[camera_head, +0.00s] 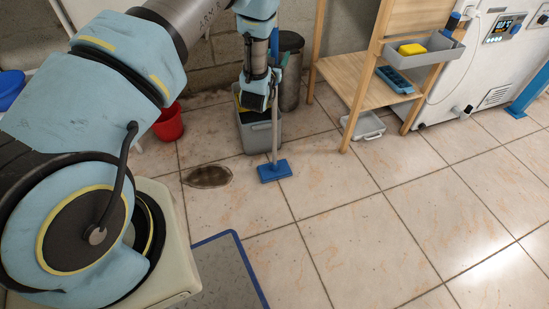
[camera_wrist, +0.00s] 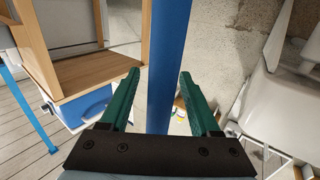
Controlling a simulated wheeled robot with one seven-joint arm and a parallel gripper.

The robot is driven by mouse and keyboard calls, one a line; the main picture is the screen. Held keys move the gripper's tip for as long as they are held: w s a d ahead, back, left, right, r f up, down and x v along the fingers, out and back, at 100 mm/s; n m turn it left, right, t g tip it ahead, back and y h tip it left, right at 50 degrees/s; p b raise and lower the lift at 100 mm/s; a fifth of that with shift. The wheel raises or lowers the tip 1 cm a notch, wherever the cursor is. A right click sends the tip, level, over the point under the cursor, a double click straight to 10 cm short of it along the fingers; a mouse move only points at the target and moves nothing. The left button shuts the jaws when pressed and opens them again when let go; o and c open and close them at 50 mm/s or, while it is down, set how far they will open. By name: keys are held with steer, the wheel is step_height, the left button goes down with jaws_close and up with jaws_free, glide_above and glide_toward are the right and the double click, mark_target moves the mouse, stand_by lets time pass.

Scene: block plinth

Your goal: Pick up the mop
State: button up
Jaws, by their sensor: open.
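The mop stands upright on the tiled floor, its blue flat head (camera_head: 275,170) beside a grey bucket and its thin pale pole (camera_head: 274,130) rising to my gripper. In the wrist view a blue handle (camera_wrist: 168,60), apparently the mop's, runs between my gripper's green fingers (camera_wrist: 159,74). The fingers are open, with a gap on both sides of the handle. In the head view my arm hides much of the gripper and the upper handle.
The grey bucket (camera_head: 259,138) stands right behind the mop. A dark bin (camera_head: 291,75) and a wooden shelf (camera_head: 350,80) are close by. A red bucket (camera_head: 169,122) is to the left. A brown stain (camera_head: 208,176) lies on the floor. The right floor is clear.

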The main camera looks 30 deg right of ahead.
steer(key=shift+c, duration=0.2)
jaws_close()
steer(key=shift+r, duration=0.1)
stand_by(0.5)
